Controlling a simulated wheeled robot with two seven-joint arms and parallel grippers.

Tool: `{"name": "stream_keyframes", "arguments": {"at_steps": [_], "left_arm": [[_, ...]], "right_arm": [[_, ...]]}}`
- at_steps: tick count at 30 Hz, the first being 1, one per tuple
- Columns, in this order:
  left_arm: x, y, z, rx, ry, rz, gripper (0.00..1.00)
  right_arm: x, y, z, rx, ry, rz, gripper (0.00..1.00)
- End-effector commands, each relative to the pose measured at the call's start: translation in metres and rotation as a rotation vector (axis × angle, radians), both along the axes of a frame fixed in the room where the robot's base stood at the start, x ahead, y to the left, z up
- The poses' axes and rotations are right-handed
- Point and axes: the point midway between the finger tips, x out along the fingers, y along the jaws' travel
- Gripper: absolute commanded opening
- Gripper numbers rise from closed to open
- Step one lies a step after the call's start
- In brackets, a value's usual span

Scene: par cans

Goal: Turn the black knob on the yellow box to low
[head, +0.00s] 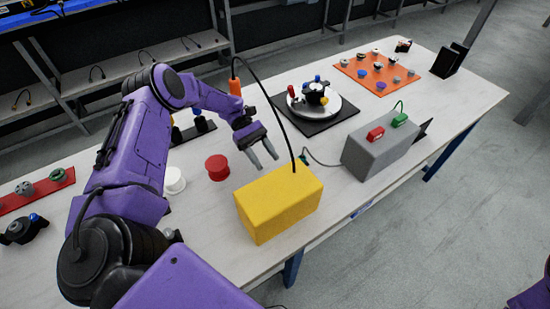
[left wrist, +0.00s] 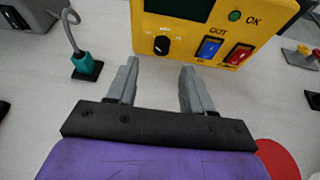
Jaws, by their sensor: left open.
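The yellow box (head: 282,207) stands near the table's front edge in the head view, its panel face turned away. In the left wrist view, the yellow box (left wrist: 150,30) shows that face, with a dark screen, a green light marked OK, and blue and red switches. The black knob (left wrist: 162,45) sits below the screen, with small labels beside it that I cannot read. My left gripper (head: 265,163) is open and empty, behind the box. In the left wrist view its fingertips (left wrist: 160,66) lie either side of the knob's line, apparently short of it.
A teal plug (left wrist: 86,64) with a cable stands left of the box in the wrist view. A red disc (head: 217,167) and a white one (head: 174,180) lie left of my gripper. A grey box (head: 380,150) stands to the right. A black cable rises from the yellow box.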

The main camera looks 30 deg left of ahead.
Motion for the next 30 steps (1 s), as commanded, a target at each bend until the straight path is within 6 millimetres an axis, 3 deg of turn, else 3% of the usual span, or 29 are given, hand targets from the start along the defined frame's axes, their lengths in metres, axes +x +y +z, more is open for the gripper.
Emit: {"name": "stream_keyframes", "arguments": {"at_steps": [1,7,18,23,30], "left_arm": [[-0.005,-0.011,0.002,0.000,0.006,-0.002,0.51],[-0.015,-0.040,-0.014,0.001,0.002,0.001,0.51],[-0.017,-0.049,-0.022,0.000,-0.001,0.003,0.51],[-0.017,-0.049,-0.022,0.000,-0.001,0.003,0.00],[-0.016,-0.049,-0.024,0.025,0.057,0.001,0.00]], "right_arm": [[0.000,0.000,0.011,0.000,0.000,0.000,0.00],[0.000,0.000,0.023,0.000,0.000,0.000,0.00],[0.000,0.000,0.024,0.000,0.000,0.000,0.00],[0.000,0.000,0.024,0.000,0.000,0.000,0.00],[0.000,0.000,0.015,0.000,0.000,0.000,0.00]]}}
